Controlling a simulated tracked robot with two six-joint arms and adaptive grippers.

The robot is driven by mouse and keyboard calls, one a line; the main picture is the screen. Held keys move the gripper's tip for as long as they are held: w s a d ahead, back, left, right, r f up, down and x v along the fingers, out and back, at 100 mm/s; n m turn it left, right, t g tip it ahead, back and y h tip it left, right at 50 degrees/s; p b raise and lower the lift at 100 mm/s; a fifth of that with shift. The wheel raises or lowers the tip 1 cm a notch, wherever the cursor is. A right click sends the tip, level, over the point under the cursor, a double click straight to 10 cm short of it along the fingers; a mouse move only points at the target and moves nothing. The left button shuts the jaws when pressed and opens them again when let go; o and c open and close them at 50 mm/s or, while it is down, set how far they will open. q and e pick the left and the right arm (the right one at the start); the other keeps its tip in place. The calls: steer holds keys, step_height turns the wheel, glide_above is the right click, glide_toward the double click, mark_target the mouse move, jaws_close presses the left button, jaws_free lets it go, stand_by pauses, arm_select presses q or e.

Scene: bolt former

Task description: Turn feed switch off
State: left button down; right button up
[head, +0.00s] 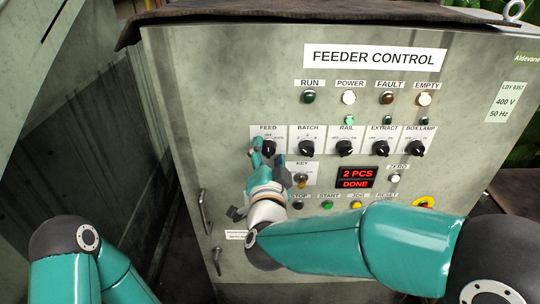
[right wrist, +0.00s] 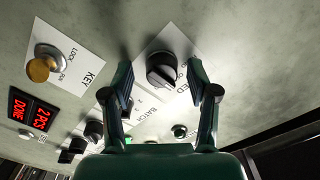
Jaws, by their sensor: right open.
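The feed switch (head: 268,148) is a black rotary knob on a white plate labelled FEED, at the left end of a row of similar switches. Its position marks are too small to read surely. My right gripper (head: 266,156) is open in front of it. In the right wrist view the feed knob (right wrist: 162,71) stands between the two spread fingertips (right wrist: 160,76), with a gap visible on each side. I cannot tell how deep the fingertips reach around it. My left gripper is out of view; only my left arm shows at the lower left.
The BATCH switch (head: 306,148) is close on the right. The KEY switch (head: 301,179) is below, beside my gripper. A red display (head: 357,178) reads 2 PCS DONE. Several push buttons and a red-yellow stop (head: 424,202) lie lower. A door handle (head: 205,212) is at the left.

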steer(key=s, duration=1.2)
steer(key=shift+w+f, duration=0.1)
